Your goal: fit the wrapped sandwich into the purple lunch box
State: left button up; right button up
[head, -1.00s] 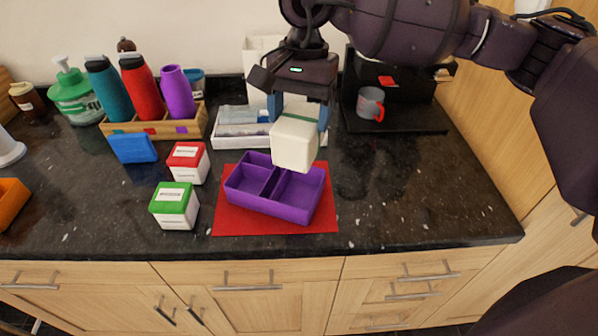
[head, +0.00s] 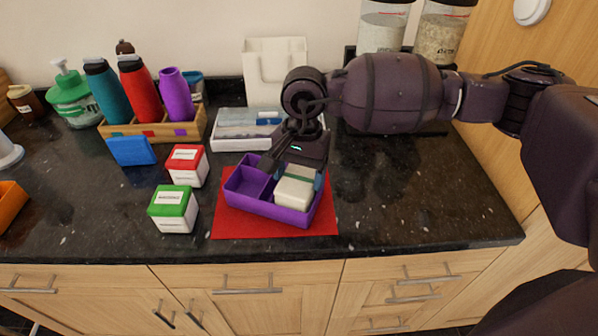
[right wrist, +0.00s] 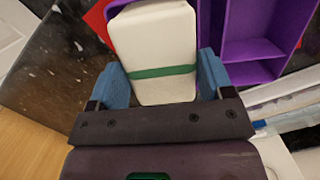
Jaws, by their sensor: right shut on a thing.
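The wrapped sandwich (head: 294,190) is a cream block with a green band. It sits in the large right compartment of the purple lunch box (head: 262,208), its top still above or near the rim. My right gripper (head: 299,174) is shut on it from above, and the blue fingers flank its sides. In the right wrist view the sandwich (right wrist: 163,50) lies between both fingers, with the box's smaller compartments (right wrist: 255,25) beside it. How deep it sits is partly hidden. My left gripper is not in view.
The box stands on a red mat (head: 228,226). A red-lidded box (head: 187,166) and a green-lidded box (head: 173,209) stand to its left. A white tray (head: 228,145) lies behind. A wooden rack (head: 150,132) holds bottles. The counter at right is clear.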

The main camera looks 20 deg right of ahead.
jog(key=shift+f, duration=0.15)
jog(key=o, duration=1.3)
jog(key=shift+r, duration=0.55)
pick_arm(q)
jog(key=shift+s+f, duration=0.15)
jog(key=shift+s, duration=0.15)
pick_arm(e)
notch_tip(320, 180, up, 11)
jog(key=w+d, duration=0.1)
jog(key=shift+w, duration=0.2)
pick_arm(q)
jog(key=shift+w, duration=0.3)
